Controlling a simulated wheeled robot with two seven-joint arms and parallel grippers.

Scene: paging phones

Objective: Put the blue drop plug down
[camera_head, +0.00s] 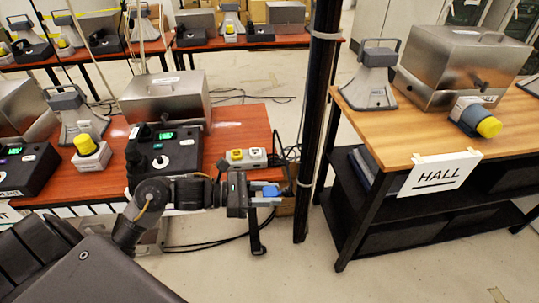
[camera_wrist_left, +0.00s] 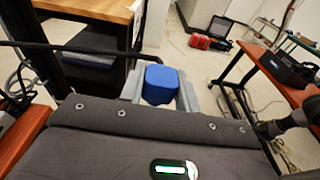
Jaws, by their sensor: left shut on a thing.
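My left gripper (camera_head: 268,193) is shut on the blue drop plug (camera_head: 271,191). In the left wrist view the plug (camera_wrist_left: 161,84) is a rounded blue block pinched between two grey fingers (camera_wrist_left: 160,92). In the head view the gripper and plug appear at the right end of the red-brown table, in front of the gap before the dark post. The plug appears raised and clear of any surface. My right gripper is not in view.
The red-brown table (camera_head: 228,132) holds a black console (camera_head: 165,155), a white box with a yellow button (camera_head: 246,158) and a metal case (camera_head: 165,97). A dark post (camera_head: 312,120) stands beside it. A wood-topped table (camera_head: 415,133) with a HALL sign (camera_head: 440,174) is right.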

